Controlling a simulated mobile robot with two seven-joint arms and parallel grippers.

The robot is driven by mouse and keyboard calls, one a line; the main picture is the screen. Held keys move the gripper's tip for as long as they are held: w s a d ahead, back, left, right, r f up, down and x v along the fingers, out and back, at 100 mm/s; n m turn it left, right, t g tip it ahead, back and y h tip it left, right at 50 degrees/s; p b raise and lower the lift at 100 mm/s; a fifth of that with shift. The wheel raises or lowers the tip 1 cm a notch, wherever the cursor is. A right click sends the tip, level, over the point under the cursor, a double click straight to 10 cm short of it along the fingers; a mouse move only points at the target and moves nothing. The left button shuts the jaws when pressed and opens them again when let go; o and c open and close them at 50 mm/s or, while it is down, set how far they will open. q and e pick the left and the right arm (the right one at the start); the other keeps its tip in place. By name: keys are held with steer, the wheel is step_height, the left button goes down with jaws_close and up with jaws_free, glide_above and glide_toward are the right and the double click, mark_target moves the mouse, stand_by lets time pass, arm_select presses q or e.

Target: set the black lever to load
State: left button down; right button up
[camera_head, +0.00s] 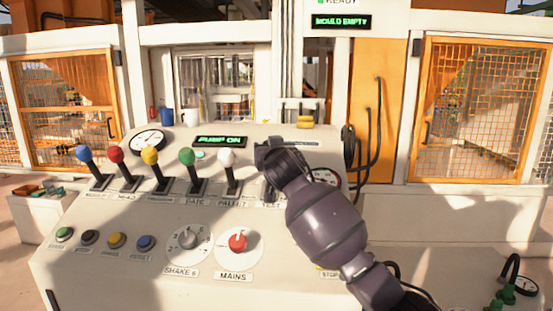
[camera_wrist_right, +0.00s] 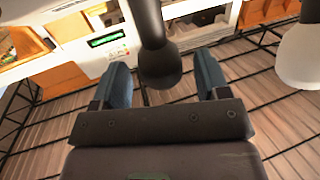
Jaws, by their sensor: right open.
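The black lever (camera_wrist_right: 158,66) shows in the right wrist view, its round knob between the two blue fingers of my right gripper (camera_wrist_right: 162,84). The fingers are open, with a gap on each side of the knob. In the head view my right gripper (camera_head: 278,152) is over the right end of the lever row and hides the black lever. The label below it (camera_head: 271,204) seems to read TEST. I cannot read a load mark or tell the lever's setting. My left gripper is not in view.
The white lever (camera_head: 227,158) stands just left of my right gripper; its knob also shows in the wrist view (camera_wrist_right: 299,56). Green (camera_head: 187,157), yellow (camera_head: 150,156), red (camera_head: 116,156) and blue (camera_head: 84,154) levers follow leftward. The red mains knob (camera_head: 238,242) is below. Displays read PUMP ON and MOULD EMPTY.

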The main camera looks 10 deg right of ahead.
steer(key=s, duration=0.8)
steer(key=shift+s+b, duration=0.4)
steer(key=shift+b, duration=0.05)
